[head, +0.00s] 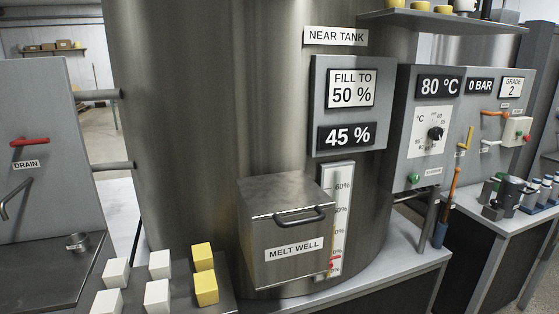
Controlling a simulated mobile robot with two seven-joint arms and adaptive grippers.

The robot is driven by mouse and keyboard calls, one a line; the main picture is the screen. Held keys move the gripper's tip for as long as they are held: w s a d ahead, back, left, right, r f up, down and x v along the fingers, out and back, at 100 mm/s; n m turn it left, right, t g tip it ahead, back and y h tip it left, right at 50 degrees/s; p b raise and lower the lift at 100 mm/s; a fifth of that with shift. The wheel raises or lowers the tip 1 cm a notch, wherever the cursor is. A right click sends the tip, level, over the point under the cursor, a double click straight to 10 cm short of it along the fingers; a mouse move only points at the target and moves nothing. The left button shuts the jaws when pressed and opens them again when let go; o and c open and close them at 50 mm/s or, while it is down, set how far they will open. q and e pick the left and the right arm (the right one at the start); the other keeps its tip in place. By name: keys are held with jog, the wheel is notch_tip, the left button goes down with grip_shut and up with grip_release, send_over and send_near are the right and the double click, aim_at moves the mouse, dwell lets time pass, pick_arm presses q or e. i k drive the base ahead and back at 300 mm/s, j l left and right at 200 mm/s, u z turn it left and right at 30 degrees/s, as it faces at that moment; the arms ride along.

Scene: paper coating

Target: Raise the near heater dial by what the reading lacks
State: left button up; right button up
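The heater dial (436,133) is a small black knob on a white °C scale plate (427,131), on a grey panel to the right of the near tank (190,120). The scale numbers around the knob are small, and I cannot tell exactly where it points. The display (438,86) above it reads 80 °C. No label on this panel that I can read says near. Neither of my grippers is in view.
The tank's level panel (318,105) reads fill to 50 % and 45 %. The melt well (285,230) with its handle juts out in front. White blocks (107,302) and yellow blocks (206,288) stand at the lower left. A green button (413,178) sits below the dial.

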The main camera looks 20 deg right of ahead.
aim_at(436, 134)
jog(key=l+z, duration=0.2)
jog(key=l, duration=0.8)
jog(key=l+z, duration=0.2)
jog(key=l, duration=0.75)
jog(key=i+l+z, duration=0.1)
jog(key=l, duration=0.25)
jog(key=i+l, duration=0.15)
jog(key=l, duration=0.15)
jog(key=i+l+z, duration=0.15)
jog(key=l, duration=0.15)
jog(key=k+l, duration=0.05)
